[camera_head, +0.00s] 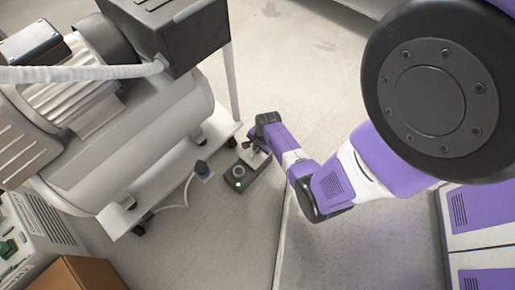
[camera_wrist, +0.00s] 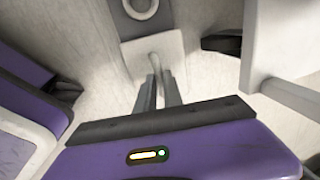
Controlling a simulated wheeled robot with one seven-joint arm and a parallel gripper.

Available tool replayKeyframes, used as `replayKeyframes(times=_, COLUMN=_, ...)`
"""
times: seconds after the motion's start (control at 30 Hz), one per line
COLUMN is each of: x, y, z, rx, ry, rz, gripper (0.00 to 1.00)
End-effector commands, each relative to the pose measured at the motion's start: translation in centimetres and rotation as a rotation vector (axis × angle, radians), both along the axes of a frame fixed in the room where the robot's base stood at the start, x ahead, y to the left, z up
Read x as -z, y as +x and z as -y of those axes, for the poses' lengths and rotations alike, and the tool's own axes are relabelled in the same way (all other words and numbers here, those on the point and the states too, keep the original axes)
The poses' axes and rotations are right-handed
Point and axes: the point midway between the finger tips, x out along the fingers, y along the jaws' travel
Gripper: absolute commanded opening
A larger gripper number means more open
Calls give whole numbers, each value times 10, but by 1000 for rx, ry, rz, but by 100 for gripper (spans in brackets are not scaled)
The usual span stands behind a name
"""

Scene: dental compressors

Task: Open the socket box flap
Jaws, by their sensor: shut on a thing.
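The socket box (camera_head: 238,183) is a small dark grey box with a lit green spot, on the floor beside the compressor. A pale piece on it, apparently the flap (camera_head: 254,158), shows by my gripper (camera_head: 257,151). In the wrist view my gripper (camera_wrist: 158,90) has its two dark fingers close together, shut on the narrow lower end of the flap (camera_wrist: 151,50). The flap is a pale grey plate there. A round grey ring (camera_wrist: 140,8) shows beyond it at the top edge. The exact contact is partly hidden by the fingers, and the flap's angle is unclear.
The grey compressor (camera_head: 130,150) on a white wheeled frame stands close left of the box. A brown box (camera_head: 88,275) stands at lower left. Bare floor (camera_head: 320,90) lies beyond my arm.

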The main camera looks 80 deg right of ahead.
Motion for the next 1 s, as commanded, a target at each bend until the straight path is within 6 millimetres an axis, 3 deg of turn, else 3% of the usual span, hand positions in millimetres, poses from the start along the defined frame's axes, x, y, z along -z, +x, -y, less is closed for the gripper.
replayKeyframes(times=0.37, x=-3, y=3, z=2, rx=-1, ry=19, rz=-28, gripper=0)
replayKeyframes(times=1.0, x=-16, y=29, z=17, rx=-1, ry=208, rz=-337, gripper=0)
